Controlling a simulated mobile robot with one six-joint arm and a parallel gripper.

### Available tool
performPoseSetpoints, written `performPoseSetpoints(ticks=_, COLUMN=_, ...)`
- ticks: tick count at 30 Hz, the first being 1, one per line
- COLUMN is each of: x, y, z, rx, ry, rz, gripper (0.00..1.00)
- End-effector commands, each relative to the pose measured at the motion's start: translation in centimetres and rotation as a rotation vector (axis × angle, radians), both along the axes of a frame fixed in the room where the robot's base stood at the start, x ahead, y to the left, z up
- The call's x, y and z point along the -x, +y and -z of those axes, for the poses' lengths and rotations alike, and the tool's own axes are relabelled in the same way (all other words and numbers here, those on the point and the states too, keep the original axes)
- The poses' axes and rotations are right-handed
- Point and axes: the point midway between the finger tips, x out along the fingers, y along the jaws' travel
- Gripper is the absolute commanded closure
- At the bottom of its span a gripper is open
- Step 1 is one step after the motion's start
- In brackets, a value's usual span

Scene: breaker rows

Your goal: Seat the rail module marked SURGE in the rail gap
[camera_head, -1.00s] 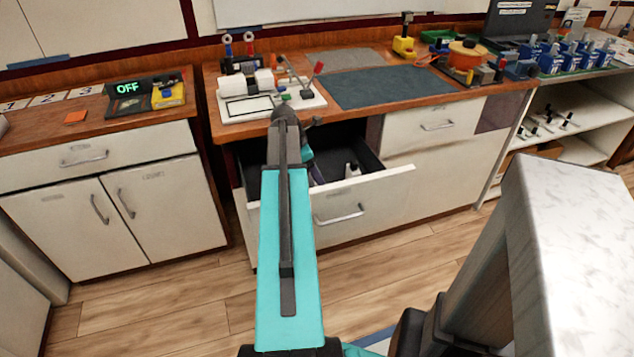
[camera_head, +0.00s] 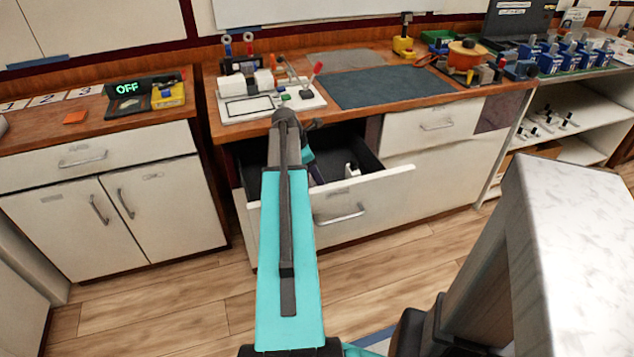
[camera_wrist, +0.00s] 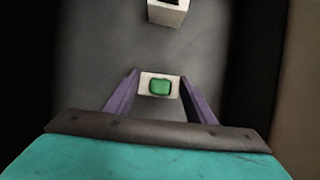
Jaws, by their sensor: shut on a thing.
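A small white module with a green top (camera_wrist: 160,86) sits between the two purple fingers of my gripper (camera_wrist: 159,92) in the wrist view. The fingers are shut on its sides, inside the open drawer (camera_head: 375,184). No SURGE marking can be read on it. In the head view my arm hides most of the gripper and the held module. A white board (camera_head: 312,103) on the counter above the drawer carries white blocks (camera_head: 264,80) and small coloured parts. I cannot clearly make out the rail gap there.
Another white block (camera_wrist: 168,13) stands ahead of the gripper on the drawer floor; it also shows in the head view (camera_head: 352,170). Dark drawer walls rise on both sides. A dark mat (camera_head: 385,87) on the counter is clear. A display (camera_head: 127,88) reads OFF.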

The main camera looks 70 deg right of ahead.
Motion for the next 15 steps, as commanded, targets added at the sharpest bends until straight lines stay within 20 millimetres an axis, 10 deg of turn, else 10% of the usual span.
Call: performPoseSetpoints(ticks=15, x=-0.1, y=-0.1, z=-1.8, rx=0.002, ry=0.0, rz=-0.001, gripper=0.79)
